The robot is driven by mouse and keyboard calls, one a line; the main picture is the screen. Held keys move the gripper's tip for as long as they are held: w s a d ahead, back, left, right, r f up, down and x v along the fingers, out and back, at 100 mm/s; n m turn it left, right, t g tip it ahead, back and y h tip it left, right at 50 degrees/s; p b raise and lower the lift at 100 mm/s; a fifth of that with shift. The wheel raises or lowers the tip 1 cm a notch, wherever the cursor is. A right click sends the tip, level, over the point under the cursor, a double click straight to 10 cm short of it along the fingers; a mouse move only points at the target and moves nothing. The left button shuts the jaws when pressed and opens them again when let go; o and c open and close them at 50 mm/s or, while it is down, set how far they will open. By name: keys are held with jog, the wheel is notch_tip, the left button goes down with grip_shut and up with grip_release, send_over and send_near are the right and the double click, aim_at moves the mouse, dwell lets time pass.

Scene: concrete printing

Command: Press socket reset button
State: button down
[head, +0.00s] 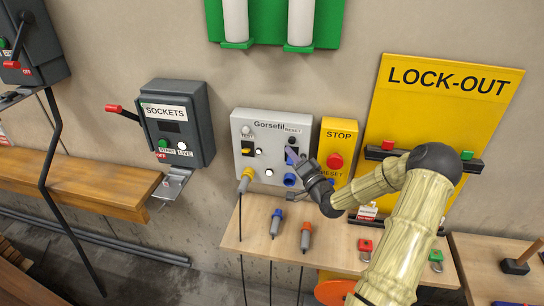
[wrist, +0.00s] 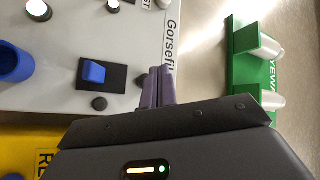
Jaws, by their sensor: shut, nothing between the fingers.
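The grey Gorsefil socket panel (head: 243,130) is on the wall, with TEST and RESET labels at its top. A dark round button (head: 292,141) sits under the RESET label, just above my fingers in the head view. My gripper (head: 291,153) is shut and empty, with its purple fingers at the panel's right side. In the wrist view, the closed fingers (wrist: 158,86) point at the panel beside the blue rocker switch (wrist: 94,73). A dark round part (wrist: 145,83) shows right at the fingers, partly hidden. I cannot tell whether they touch it.
A SOCKETS switch box (head: 177,138) is at left. Blue and orange plugs (head: 306,235) lie on the wooden shelf (head: 255,245) below. A green holder (wrist: 240,65) is above the panel.

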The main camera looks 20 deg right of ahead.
jog(key=s+a, duration=0.2)
jog(key=s, duration=0.1)
jog(key=shift+w, duration=0.1)
dwell(0.5)
jog(key=s+a+f+n+g+b, duration=0.35)
jog(key=a+f+n+g, duration=0.35)
jog(key=a+f+g, duration=0.35)
jog(key=s+a+r+n+g+h+b, duration=0.1)
jog(key=s+a+g, duration=0.2)
jog(key=s, duration=0.7)
jog(key=s+a+r+n+g+h+b, duration=0.1)
jog(key=s+a+g+h+b, duration=0.1)
jog(key=s, duration=0.8)
jog(key=shift+s+a+r+n+g+h, duration=0.15)
jog(key=shift+s+a+n+g+h, duration=0.15)
jog(key=shift+a+g, duration=0.55)
